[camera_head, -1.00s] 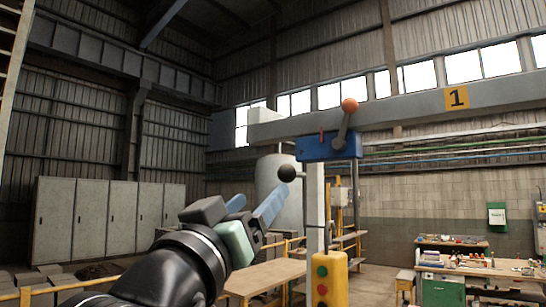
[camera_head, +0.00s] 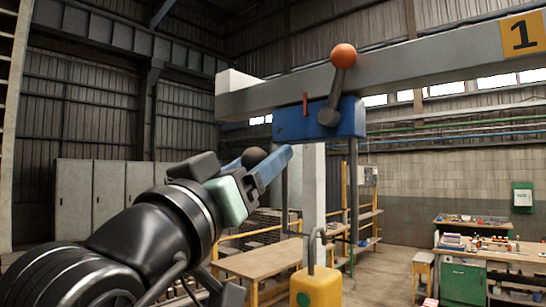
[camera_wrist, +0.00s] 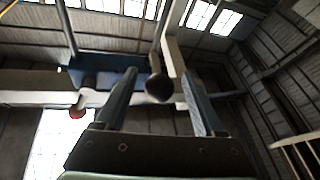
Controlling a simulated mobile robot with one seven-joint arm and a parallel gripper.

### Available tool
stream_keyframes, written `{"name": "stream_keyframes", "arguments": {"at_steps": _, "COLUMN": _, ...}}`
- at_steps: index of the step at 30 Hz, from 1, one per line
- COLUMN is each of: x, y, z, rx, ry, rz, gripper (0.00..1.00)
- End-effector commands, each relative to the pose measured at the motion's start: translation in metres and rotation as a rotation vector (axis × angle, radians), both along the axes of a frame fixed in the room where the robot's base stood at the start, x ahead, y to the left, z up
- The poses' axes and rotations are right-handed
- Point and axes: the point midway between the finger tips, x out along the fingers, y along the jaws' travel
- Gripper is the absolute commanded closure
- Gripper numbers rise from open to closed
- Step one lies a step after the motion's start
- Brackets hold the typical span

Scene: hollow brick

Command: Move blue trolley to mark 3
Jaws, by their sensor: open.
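The blue trolley (camera_head: 292,124) sits on a grey overhead beam (camera_head: 440,66), near its left end. A lever with an orange ball (camera_head: 343,56) stands upright on its front face, beside a small red pin (camera_head: 305,104). The number 1 plate (camera_head: 523,36) is on the beam, right of the trolley; no mark 3 shows. My gripper (camera_head: 262,168) is open, below and left of the trolley. A black ball (camera_head: 253,155) shows by its fingers. In the wrist view this ball (camera_wrist: 159,88) appears between the open fingers; contact cannot be told. The trolley (camera_wrist: 100,63) is left of them there.
A pale post (camera_head: 313,195) stands below the trolley, with a yellow box (camera_head: 318,287) low in front of it. Wooden benches (camera_head: 255,262) with yellow rails are behind. A green workbench (camera_head: 465,280) stands at right, and grey lockers (camera_head: 90,200) at left.

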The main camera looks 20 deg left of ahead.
Motion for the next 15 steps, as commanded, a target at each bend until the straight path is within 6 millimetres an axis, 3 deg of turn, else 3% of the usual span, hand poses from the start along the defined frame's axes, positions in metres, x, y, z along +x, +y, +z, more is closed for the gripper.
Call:
{"name": "stream_keyframes", "arguments": {"at_steps": 12, "x": -0.0021, "y": 0.001, "z": 0.0024, "rx": 0.001, "ry": 0.0, "rz": 0.001, "gripper": 0.29}}
{"name": "stream_keyframes", "arguments": {"at_steps": 15, "x": -0.0021, "y": 0.001, "z": 0.0024, "rx": 0.001, "ry": 0.0, "rz": 0.001, "gripper": 0.45}}
